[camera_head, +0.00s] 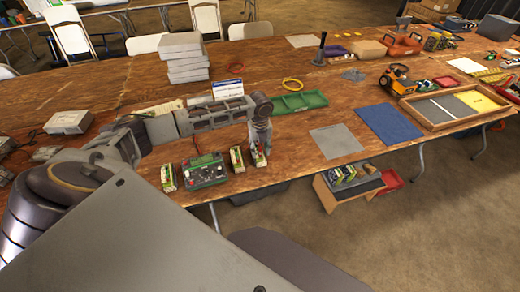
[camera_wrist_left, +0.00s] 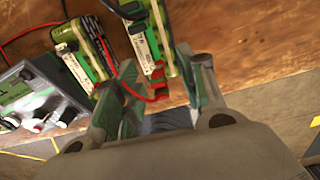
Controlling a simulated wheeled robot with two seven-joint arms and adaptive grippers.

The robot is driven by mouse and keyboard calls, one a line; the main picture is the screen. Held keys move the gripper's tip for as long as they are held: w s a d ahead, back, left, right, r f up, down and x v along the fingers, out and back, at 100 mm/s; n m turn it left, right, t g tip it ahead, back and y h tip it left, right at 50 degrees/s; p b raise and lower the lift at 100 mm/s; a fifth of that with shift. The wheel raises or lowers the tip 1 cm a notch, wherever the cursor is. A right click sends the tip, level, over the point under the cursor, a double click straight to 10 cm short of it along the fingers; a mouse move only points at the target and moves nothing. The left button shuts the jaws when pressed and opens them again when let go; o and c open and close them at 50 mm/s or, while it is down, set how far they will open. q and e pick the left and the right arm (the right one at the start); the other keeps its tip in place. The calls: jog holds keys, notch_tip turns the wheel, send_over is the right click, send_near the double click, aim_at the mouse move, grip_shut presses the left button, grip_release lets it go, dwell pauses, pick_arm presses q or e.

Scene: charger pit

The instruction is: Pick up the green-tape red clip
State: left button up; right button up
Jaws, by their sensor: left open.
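A small red clip (camera_wrist_left: 157,86) shows in the left wrist view at the near end of a green-and-white battery pack (camera_wrist_left: 150,45). A red lead runs to it. I cannot clearly make out tape on it. My left gripper (camera_wrist_left: 158,90) is open, with one finger on each side of the clip; contact cannot be told. In the head view the left gripper (camera_head: 261,146) points down at the right-hand battery pack (camera_head: 258,157), partly covering it. The clip is too small to tell there. The right gripper is not in view.
A second battery pack (camera_head: 237,159) stands just left, then the green charger (camera_head: 204,171) with red leads, and another pack (camera_head: 168,177). A green tray (camera_head: 300,102) lies behind. The table's front edge is close. A grey mat (camera_head: 336,140) lies to the right.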

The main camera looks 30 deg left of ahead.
aim_at(260, 146)
pick_arm(q)
jog(key=shift+f, duration=0.1)
jog(key=shift+c, duration=0.2)
jog(key=c, duration=0.8)
jog(key=shift+c, duration=0.2)
jog(key=shift+r, duration=5.05)
